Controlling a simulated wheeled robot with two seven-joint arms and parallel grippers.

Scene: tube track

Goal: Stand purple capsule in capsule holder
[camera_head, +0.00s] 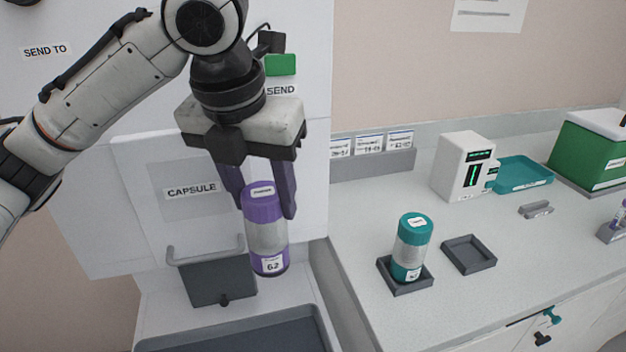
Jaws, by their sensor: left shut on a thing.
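The purple capsule (267,236) has a purple lid, a clear body and a label reading 62. My left gripper (264,200) is shut on its lid and holds it upright, in front of the white station marked CAPSULE. The capsule hangs clear of the surface below. On the counter are two square dark holders. One holder (405,286) has a teal capsule (411,245) standing in it. The other holder (468,254), to its right, is empty. My right gripper is not in view.
A grey tray (235,335) lies below the capsule, beside a grey flap with a handle (217,279). On the counter stand a white device (464,166), a teal tray (522,173), a green box (590,150) and a small grey block (536,209).

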